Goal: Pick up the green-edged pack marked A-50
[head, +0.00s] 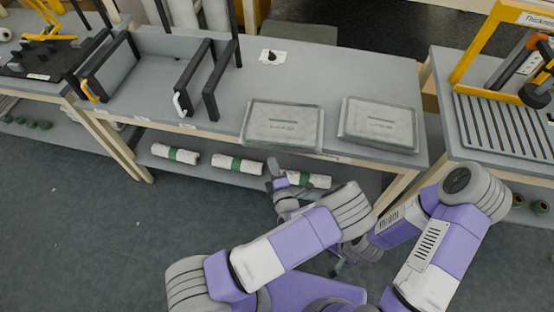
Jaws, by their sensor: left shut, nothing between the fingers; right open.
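Two flat pale packs with green edges lie side by side near the front edge of the grey table (335,75). The left pack (283,122) and the right pack (378,121) each carry printed lettering too small to read surely, so I cannot tell which is A-50. The left pack reaches the table's front edge. My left gripper (275,168) is shut and empty, in front of the table and below the left pack, apart from it. My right gripper (337,270) is open and empty, low beside my body, well away from both packs.
White rolls with green bands, such as one roll (237,164), lie on the shelf under the table. Black upright frames (208,80) stand on the table's left part. A small white card (273,57) lies behind the packs. A yellow-framed machine (510,60) stands right.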

